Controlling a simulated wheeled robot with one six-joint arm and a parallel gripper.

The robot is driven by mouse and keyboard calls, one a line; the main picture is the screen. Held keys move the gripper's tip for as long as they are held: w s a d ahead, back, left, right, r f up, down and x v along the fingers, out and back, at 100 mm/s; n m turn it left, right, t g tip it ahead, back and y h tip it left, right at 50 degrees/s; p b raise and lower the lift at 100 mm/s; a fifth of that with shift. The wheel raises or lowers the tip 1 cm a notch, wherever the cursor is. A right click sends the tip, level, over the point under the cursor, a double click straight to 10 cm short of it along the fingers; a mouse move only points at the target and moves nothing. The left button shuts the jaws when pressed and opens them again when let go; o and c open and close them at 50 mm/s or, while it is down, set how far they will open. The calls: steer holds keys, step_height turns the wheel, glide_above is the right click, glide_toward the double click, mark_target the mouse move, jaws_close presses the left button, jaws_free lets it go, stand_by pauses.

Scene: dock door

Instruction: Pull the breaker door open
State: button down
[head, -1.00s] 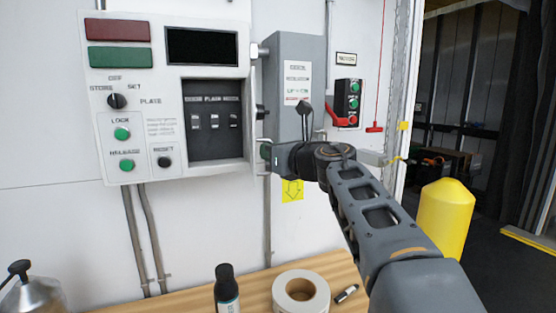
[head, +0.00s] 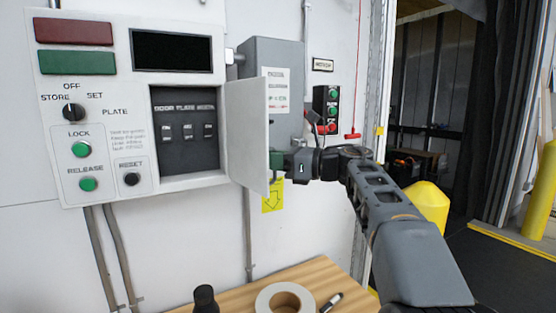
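The breaker door (head: 248,135) is a pale panel hinged at the right side of the breaker recess in the white control box (head: 140,180). It stands swung out and open. The recess (head: 185,130) shows a dark plate with several small breaker switches. My gripper (head: 277,162) is at the lower right edge of the door, on its right side, with a small green part between it and the door. Its fingertips are small and partly hidden, so I cannot tell whether they touch the door or are open or shut.
A grey electrical box (head: 280,60) stands close behind the door, on the wall. A button station (head: 326,108) with a red handle is to its right. A yellow bollard (head: 428,205) stands at right.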

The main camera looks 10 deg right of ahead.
steer(key=shift+s+a+r, duration=0.1)
steer(key=shift+s+r, duration=0.05)
steer(key=shift+r, duration=0.25)
steer(key=c, duration=1.2)
jaws_free()
steer(key=shift+a, duration=0.1)
steer(key=shift+c, duration=0.2)
steer(key=shift+f, duration=0.1)
steer(key=shift+d, duration=0.35)
steer(key=b+v, duration=0.1)
steer(key=v, duration=1.2)
steer(key=shift+f+b, duration=0.2)
steer(key=shift+b, duration=0.15)
steer(key=shift+s, duration=0.15)
